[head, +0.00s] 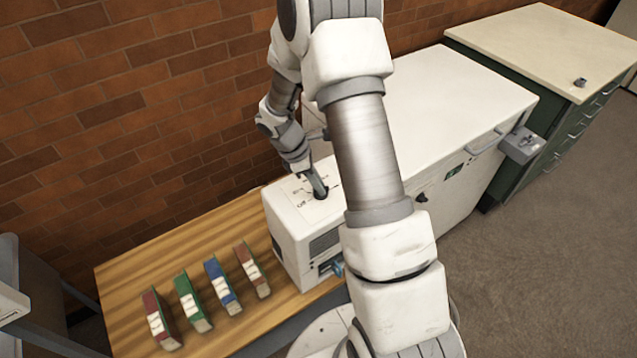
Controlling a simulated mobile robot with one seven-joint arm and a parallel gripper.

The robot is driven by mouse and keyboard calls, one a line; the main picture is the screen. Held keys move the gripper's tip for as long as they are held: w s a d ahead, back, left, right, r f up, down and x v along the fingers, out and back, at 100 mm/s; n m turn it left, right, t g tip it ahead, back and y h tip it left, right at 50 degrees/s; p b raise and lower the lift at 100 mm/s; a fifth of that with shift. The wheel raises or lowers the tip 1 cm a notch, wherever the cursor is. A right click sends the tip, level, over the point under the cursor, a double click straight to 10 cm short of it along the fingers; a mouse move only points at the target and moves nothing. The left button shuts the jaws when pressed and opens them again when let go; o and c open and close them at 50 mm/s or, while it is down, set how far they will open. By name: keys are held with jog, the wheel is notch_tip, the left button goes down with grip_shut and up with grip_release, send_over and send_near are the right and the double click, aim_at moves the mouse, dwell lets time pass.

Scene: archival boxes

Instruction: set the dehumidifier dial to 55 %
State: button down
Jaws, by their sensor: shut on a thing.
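The dehumidifier (290,237) is a white box with a dark side grille, standing at the right end of the wooden table. Its top carries a marked scale with a dark dial (321,197) in the middle. My gripper (320,190) points down at the top and is shut on the dial. The scale marks are too small to read, and the fingers partly cover the dial, so its setting cannot be told.
Several archival boxes, including a green one (190,302) and a blue one (222,287), stand in a row on the wooden table (125,270). A white chest (450,85) stands behind my arm. A green cabinet (545,40) is at the back right. A brick wall (120,110) runs behind.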

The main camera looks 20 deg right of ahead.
jog(key=m+g, duration=0.1)
jog(key=m, duration=0.1)
jog(key=m+y, duration=0.1)
jog(key=m, duration=0.2)
jog(key=shift+w+d+m+g, duration=0.15)
jog(key=shift+m+g, duration=0.15)
jog(key=shift+g, duration=0.1)
jog(key=m+y, duration=0.1)
jog(key=m, duration=0.2)
jog(key=m+g+y+b, duration=0.1)
jog(key=m, duration=0.2)
jog(key=shift+d, duration=0.1)
jog(key=shift+m, duration=0.3)
jog(key=c, duration=0.9)
grip_release()
jog(key=v, duration=1.7)
jog(key=shift+w+d+r, duration=0.15)
jog(key=shift+w+d, duration=0.05)
jog(key=shift+w, duration=0.05)
